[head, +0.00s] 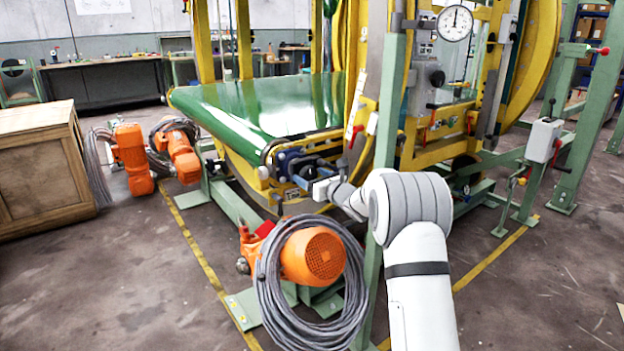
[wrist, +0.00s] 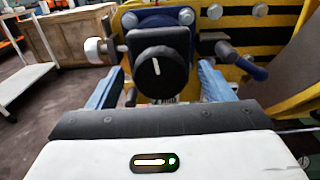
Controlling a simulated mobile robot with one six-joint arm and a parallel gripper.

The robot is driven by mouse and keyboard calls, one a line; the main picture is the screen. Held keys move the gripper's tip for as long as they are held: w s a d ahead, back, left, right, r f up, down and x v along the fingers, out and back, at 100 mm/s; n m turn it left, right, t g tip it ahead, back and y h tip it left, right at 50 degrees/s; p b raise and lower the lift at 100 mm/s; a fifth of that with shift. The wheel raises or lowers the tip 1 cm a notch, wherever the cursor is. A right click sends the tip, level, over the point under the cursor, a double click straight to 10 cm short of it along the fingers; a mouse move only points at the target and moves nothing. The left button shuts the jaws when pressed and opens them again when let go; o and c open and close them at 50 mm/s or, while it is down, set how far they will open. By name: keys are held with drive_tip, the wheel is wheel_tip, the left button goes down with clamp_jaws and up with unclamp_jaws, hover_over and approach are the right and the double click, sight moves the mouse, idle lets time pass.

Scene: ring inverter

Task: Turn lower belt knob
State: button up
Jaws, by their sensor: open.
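The black round knob (wrist: 154,72) with a white pointer line shows in the wrist view, on a dark block in front of the yellow and black striped frame. The pointer line is near vertical. My gripper (wrist: 160,84) is open, with one blue finger on each side of the knob in this view. I see no clear contact, and I cannot tell how far the fingertips reach along the knob. In the head view my gripper (head: 318,188) is at the lower end of the green belt (head: 270,108), beside the blue fittings. I cannot make out the knob there.
An orange motor (head: 313,256) with coiled grey cable stands on a green foot left of my arm. A green post (head: 388,110) rises close to my wrist. A wooden crate (head: 40,170) and more orange motors (head: 131,158) are at the left. A dial gauge (head: 455,23) is above.

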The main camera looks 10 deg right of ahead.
drive_tip(key=shift+w, duration=0.15)
drive_tip(key=shift+c, duration=0.2)
drive_tip(key=c, duration=0.9)
drive_tip(key=shift+c, duration=0.2)
drive_tip(key=shift+a, duration=0.1)
